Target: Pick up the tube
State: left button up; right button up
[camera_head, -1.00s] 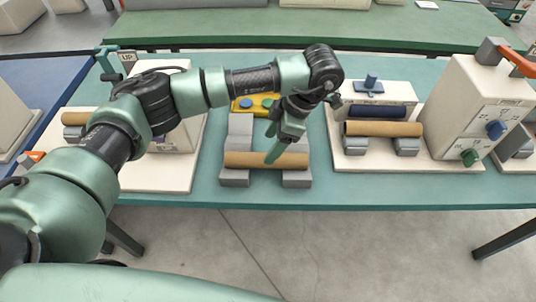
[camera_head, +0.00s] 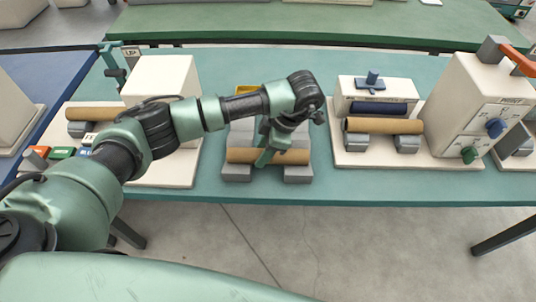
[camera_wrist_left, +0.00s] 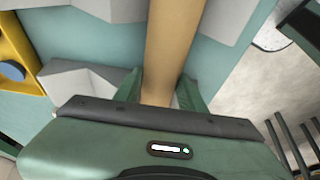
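A brown cardboard tube (camera_head: 240,155) lies across two grey supports (camera_head: 236,173) near the table's front edge, in the middle. In the left wrist view the tube (camera_wrist_left: 168,50) runs down between the fingers. My left gripper (camera_head: 266,155) is low over the tube, with a green finger in front of it. In the wrist view the fingers (camera_wrist_left: 160,92) stand on either side of the tube, and a small gap shows on the right, so they look open around it. The tube's middle is partly hidden by my gripper. My right gripper is not in view.
A white station (camera_head: 470,105) with knobs, another brown tube (camera_head: 384,125) and a dark blue roll (camera_head: 380,108) stand at right. A white box (camera_head: 165,80) and a third tube (camera_head: 95,113) stand at left. The teal table (camera_head: 400,190) is clear along its front edge.

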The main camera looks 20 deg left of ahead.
pick_arm(q)
grip_shut()
